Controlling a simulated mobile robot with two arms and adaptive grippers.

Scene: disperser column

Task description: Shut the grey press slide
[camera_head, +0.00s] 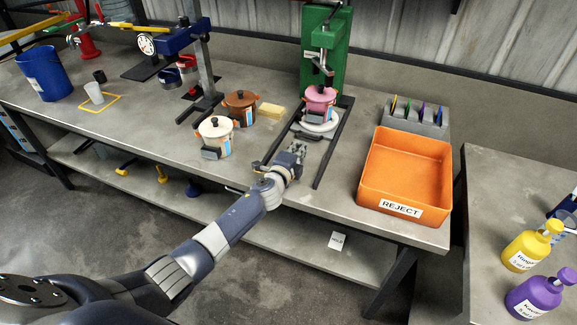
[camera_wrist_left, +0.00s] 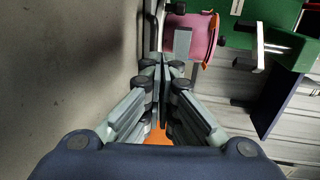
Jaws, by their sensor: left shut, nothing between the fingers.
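The green press (camera_head: 325,55) stands at the back of the bench, with two dark rails (camera_head: 328,158) running forward from it. My right gripper is out of view.
An orange reject bin (camera_head: 405,170) stands right of the rails, with a grey rack (camera_head: 413,120) behind it. The bench's front edge is below my forearm.

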